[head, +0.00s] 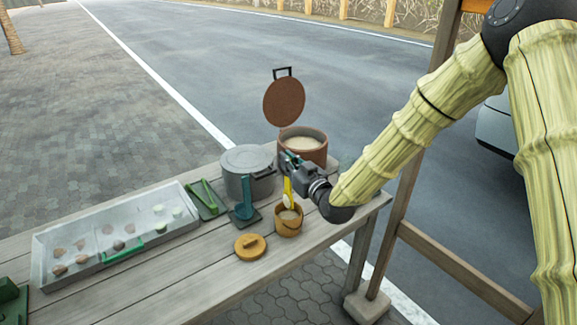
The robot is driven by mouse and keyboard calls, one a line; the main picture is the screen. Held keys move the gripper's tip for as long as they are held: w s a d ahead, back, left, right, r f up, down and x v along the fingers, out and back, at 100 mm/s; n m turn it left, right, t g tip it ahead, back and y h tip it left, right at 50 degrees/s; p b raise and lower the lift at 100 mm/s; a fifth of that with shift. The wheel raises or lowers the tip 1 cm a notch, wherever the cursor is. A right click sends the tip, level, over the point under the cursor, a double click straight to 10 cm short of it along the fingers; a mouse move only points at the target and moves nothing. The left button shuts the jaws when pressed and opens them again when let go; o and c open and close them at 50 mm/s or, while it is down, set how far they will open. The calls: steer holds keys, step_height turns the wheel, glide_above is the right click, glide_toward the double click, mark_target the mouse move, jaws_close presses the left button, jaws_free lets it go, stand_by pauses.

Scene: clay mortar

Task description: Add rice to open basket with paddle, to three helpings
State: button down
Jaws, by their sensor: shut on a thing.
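My gripper (284,159) is shut on the yellow paddle (288,185), which hangs downward. The paddle's lower end, pale with what looks like rice, is at the mouth of the open basket (289,231). Pale rice shows inside this small tan basket near the table's front right. I cannot tell whether the paddle touches it or how many helpings it holds. The round tan lid (250,246) lies on the table to the basket's left. Behind my gripper, a brown pot (304,154) holds pale rice, with its round brown lid (285,101) raised upright.
A grey lidded pot (247,185) stands left of my gripper. A blue-green upright tool on a dark base (244,216) and green tongs (208,198) are near it. A grey tray (70,283) with several food pieces fills the left. A wooden post (398,215) stands at right.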

mark_target(289, 187)
steer(key=shift+r+p, duration=0.7)
steer(key=shift+r, duration=1.25)
steer(key=shift+w+r+p, duration=0.1)
steer(key=shift+r+p, duration=0.1)
steer(key=shift+p, duration=2.55)
steer(key=p, duration=0.5)
steer(key=shift+f, duration=0.4)
steer(key=shift+f+b, duration=3.65)
steer(key=shift+f, duration=2.25)
steer(key=shift+f+b, duration=0.35)
steer(key=shift+f, duration=0.1)
